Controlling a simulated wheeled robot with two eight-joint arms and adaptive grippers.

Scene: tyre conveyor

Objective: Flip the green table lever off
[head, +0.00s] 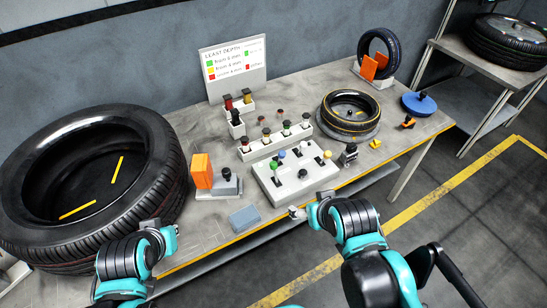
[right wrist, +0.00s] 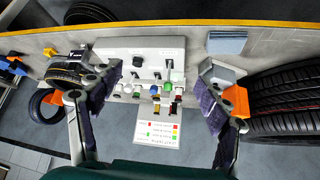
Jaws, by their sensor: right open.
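The green table lever (head: 273,165) has a round green knob and stands at the left of a pale control panel (head: 262,182) on the table. The panel also carries a blue, a white and a yellow knob. Neither visibly touches the lever.
An orange block (head: 202,170) and a grey-blue block (head: 244,217) are left of the panel. A row of coloured switches (head: 266,148) lies behind it. A smaller tyre (head: 330,103) lies to its right. A sign (head: 233,85) stands behind.

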